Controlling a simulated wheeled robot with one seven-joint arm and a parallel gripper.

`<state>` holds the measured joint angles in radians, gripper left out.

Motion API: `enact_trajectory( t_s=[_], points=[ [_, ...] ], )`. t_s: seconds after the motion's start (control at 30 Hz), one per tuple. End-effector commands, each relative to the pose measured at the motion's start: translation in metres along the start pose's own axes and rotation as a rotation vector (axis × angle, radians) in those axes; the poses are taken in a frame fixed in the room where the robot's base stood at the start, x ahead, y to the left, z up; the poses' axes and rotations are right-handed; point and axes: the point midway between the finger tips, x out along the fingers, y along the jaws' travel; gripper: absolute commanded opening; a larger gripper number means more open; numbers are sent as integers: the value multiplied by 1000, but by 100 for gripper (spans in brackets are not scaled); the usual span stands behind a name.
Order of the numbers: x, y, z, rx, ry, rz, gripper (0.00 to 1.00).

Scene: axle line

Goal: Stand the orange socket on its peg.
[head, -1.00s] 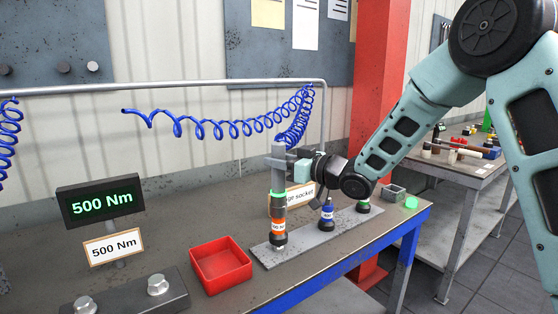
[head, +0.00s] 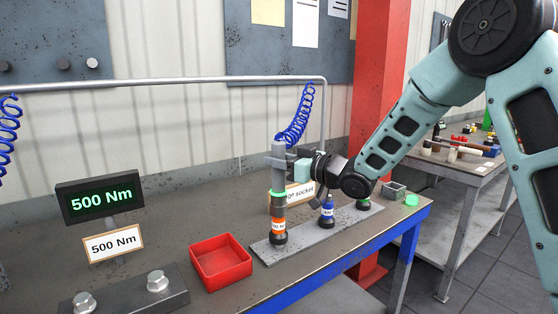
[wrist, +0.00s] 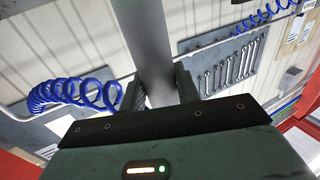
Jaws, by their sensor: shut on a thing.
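The orange socket (head: 279,226) is upright at the left end of the grey peg plate (head: 322,242), with a dark lower end. A grey upright tool (head: 279,180) with a green ring stands directly above it, its lower end meeting the socket. My gripper (head: 284,163) is shut on the tool's upper part. In the wrist view, the grey shaft (wrist: 150,45) passes between my two fingers. The peg under the orange socket is hidden, and I cannot tell whether the socket is fully seated.
A blue socket (head: 327,211) and a green socket (head: 363,203) stand farther right on the plate. A label card (head: 304,190) is behind the plate. A red tray (head: 221,262) and bolt block (head: 130,290) are at left. A coiled blue hose (head: 297,125) hangs behind the tool.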

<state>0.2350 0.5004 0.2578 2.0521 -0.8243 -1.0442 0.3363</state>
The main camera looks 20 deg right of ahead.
Motion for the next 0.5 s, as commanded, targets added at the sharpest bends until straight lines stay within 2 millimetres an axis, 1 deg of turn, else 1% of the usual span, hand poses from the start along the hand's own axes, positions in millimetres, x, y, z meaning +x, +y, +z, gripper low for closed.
enact_trajectory(
  t_s=[0.5],
  points=[
    [0,0,11,-2,6,-1,0]
  ],
)
